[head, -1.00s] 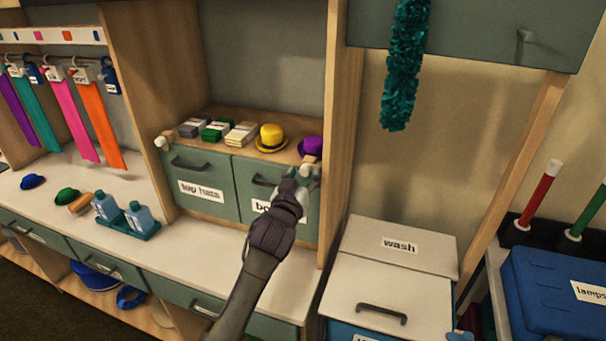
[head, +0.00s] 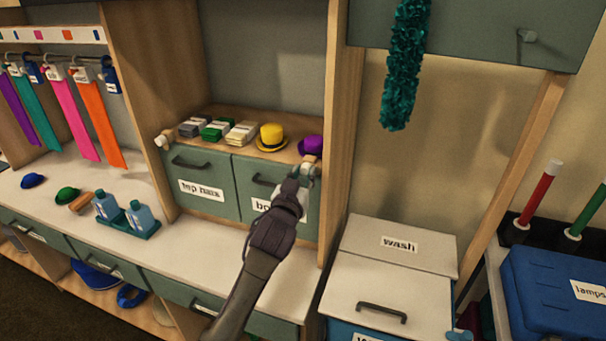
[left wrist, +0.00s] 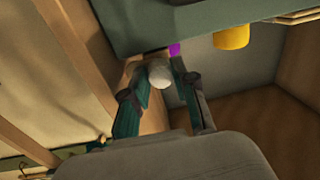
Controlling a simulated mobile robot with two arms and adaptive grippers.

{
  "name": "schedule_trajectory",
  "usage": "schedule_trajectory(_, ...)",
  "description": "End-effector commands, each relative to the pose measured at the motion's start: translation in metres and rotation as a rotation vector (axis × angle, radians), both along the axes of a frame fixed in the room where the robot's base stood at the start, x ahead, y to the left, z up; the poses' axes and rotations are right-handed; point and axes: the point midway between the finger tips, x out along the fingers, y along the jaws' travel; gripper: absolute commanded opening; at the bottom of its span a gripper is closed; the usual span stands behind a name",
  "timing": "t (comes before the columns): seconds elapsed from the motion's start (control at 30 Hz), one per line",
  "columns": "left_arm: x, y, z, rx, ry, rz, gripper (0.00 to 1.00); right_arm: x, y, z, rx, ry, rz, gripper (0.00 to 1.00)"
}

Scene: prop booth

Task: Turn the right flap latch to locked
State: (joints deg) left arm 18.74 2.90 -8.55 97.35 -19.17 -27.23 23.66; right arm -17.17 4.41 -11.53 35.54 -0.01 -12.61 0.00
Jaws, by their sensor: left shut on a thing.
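The right flap latch, a pale peg-like knob (head: 311,159), sits at the upper right corner of the right green flap (head: 247,188), just below the purple hat (head: 311,146). My left gripper (head: 305,172) reaches up to it from below and is shut on it. In the left wrist view the latch's rounded white end (left wrist: 159,75) shows between the two fingers of my left gripper (left wrist: 158,82). The fingers partly hide the latch in the head view, so its exact angle is hard to tell. My right gripper is not in view.
The left flap (head: 199,183), labelled top hats, has a similar pale latch (head: 162,139) at its upper left corner. A wooden upright (head: 340,130) stands close to the right of my gripper. A yellow hat (head: 270,137) sits on the shelf. Bottles (head: 140,215) stand on the counter.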

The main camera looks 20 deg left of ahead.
Motion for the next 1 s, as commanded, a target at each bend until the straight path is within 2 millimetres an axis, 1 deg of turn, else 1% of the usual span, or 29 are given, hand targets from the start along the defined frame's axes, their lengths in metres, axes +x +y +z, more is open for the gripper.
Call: schedule_trajectory(1.0, 0.0, 0.001, 0.0, 0.948, -0.033, -0.001, 0.0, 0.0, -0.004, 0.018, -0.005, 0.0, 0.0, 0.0)
